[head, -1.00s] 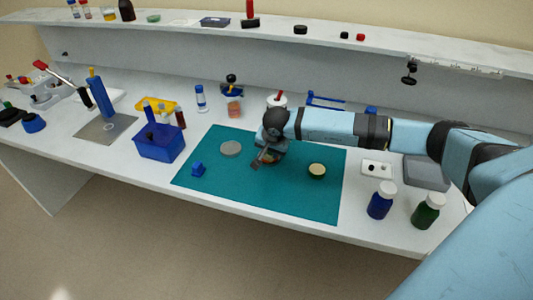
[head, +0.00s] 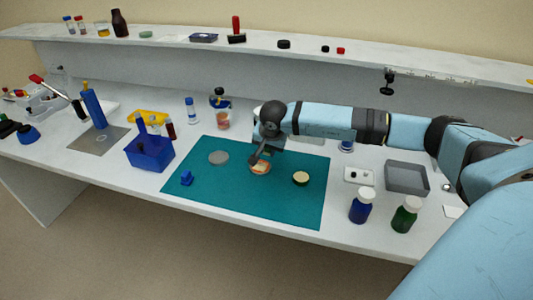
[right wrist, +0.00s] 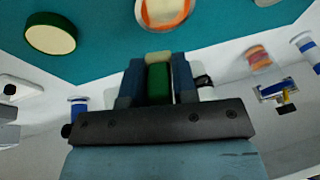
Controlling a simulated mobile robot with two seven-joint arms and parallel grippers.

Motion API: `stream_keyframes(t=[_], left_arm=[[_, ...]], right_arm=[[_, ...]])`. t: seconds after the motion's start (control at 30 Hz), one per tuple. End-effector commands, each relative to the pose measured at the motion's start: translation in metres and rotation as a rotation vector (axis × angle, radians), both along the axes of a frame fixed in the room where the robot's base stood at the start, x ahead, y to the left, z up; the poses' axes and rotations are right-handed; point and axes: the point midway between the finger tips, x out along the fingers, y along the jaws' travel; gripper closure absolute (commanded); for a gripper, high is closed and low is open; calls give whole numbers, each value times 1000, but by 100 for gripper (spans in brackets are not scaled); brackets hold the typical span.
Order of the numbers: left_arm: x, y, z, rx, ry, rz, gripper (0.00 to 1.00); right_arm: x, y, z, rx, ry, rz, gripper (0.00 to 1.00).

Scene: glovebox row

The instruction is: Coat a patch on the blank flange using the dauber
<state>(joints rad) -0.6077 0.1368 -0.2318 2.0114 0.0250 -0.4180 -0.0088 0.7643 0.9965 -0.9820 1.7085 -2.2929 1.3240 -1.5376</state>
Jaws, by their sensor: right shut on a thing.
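My right gripper (head: 257,156) reaches in from the right over the teal mat. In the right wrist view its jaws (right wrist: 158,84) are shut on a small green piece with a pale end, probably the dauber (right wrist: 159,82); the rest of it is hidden. A plain grey disc (head: 218,158), which may be the blank flange, lies flat further left on the mat. My left gripper is out of view.
A dark green round tin with a cream top (head: 300,178) and a small blue block (head: 186,178) are on the mat (head: 240,205). A blue caddy (head: 152,155) stands left. Blue (head: 361,206) and green (head: 405,214) bottles stand right, near the front edge. The mat's front is clear.

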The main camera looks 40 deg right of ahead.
Motion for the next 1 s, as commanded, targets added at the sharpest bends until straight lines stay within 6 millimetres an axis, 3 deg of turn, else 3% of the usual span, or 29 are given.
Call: stream_keyframes(t=[0.3,1.0], left_arm=[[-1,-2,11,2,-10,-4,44],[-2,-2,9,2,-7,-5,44]], right_arm=[[1,-6,24,1,0,-8,98],[1,-7,23,1,0,-8,98]])
